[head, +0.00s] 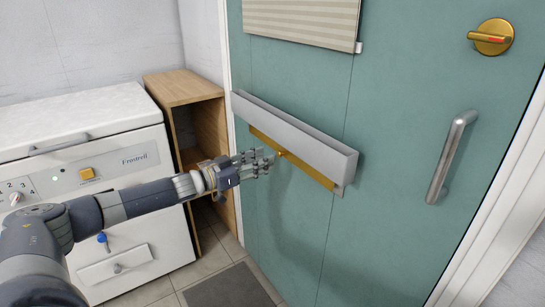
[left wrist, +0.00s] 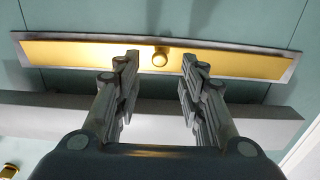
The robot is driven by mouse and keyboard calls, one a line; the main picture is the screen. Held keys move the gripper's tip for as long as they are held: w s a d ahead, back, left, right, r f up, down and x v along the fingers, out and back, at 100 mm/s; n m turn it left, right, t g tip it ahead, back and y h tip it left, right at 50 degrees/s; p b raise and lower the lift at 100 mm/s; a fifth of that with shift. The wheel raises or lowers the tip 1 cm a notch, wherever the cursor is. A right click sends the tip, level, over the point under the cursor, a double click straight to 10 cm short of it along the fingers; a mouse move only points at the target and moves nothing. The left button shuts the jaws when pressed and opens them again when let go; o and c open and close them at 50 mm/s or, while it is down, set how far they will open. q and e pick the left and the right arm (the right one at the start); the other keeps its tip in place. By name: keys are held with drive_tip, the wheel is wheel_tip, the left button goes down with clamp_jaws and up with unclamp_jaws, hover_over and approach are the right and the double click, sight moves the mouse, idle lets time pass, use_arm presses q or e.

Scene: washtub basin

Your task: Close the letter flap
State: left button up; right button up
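The letter flap is a long brass strip (head: 312,172) in a grey frame on the teal door, just under a projecting grey hood (head: 300,130). A small round brass knob (head: 283,153) sits midway along it. My left gripper (head: 264,163) reaches in from the left with its fingers just short of the knob. In the left wrist view the flap (left wrist: 85,53) runs across the top, and the knob (left wrist: 160,57) shows between the two spread fingers of my left gripper (left wrist: 160,62). The gripper is open, with nothing held. The hood hides part of the flap. My right gripper is out of view.
The teal door (head: 400,150) also bears a metal handle (head: 452,157), a brass lock (head: 492,37) and a slatted panel (head: 305,18). A dark mat (head: 228,288) lies on the tiles.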

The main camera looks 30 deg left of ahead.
sight(278, 154)
use_arm(q)
drive_tip(key=shift+x, duration=2.15)
clamp_jaws()
